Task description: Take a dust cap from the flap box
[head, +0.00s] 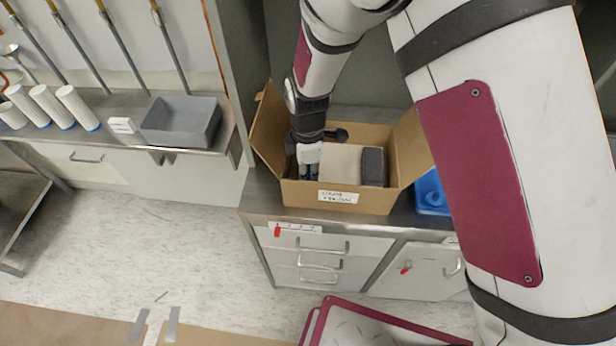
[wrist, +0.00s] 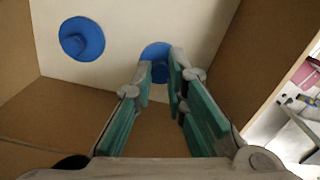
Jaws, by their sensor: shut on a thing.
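The flap box (head: 372,201) is an open cardboard box with raised flaps, on the counter in the head view. My gripper (head: 309,172) reaches down into its left part. In the wrist view the gripper (wrist: 162,66) is shut on a blue dust cap (wrist: 158,50), whose lower part is partly hidden by the fingertips. The cap is against a pale flat surface. A second blue dust cap (wrist: 82,40), round with a raised centre, is on the same surface to the left. The caps do not show in the head view.
In the box are a cream block (head: 340,163) and a dark grey block (head: 373,166). A blue tray (head: 431,196) stands right of the box. A grey bin (head: 181,121) and white cylinders (head: 76,107) are on the left counter. The box walls stand close around my gripper.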

